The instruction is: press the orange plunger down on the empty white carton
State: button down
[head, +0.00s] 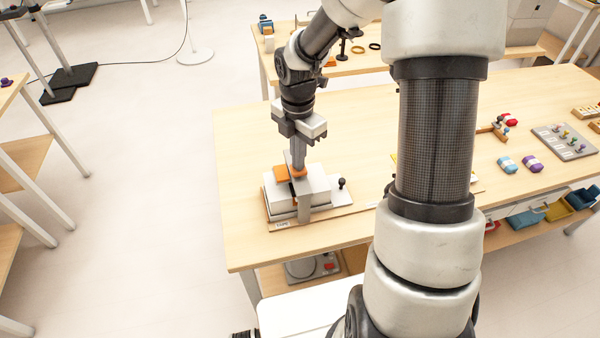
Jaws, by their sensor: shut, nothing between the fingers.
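A white carton (316,184) sits on a thin wooden board near the front left of the table. The orange plunger (302,173) shows at the carton's top, directly under my gripper. My gripper (298,164) points straight down, shut and empty. Its fingertips are at the plunger and seem to touch it, though a small gap cannot be ruled out from this view. The fingers hide part of the plunger. A grey upright block (304,209) stands at the carton's front side.
A black knob (342,183) stands on a pale plate right of the carton. Blue (507,164) and purple (532,163) items and a grey pegged tray (565,142) lie on the right. My arm hides the table's middle. The table (236,190) is bare left of the carton.

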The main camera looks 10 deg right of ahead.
jog(key=shift+s+f, duration=0.1)
jog(key=shift+s, duration=0.05)
notch_tip(320, 180, up, 6)
jog(key=p, duration=0.6)
dwell(0.7)
jog(key=s+d+r+m+t+h, duration=0.1)
jog(key=s+r+m+t, duration=0.1)
jog(key=s+r+m, duration=0.5)
jog(key=s+r+m+t, duration=0.1)
jog(key=s+r+m, duration=0.1)
jog(key=r+m, duration=0.6)
jog(key=s+a+r+m+t+y, duration=0.1)
jog(key=s+r+m+t, duration=0.1)
jog(key=s+r+m, duration=0.5)
jog(key=s+m, duration=0.2)
jog(key=s, duration=0.1)
jog(key=shift+s+t, duration=0.3)
jog(key=shift+s, duration=0.1)
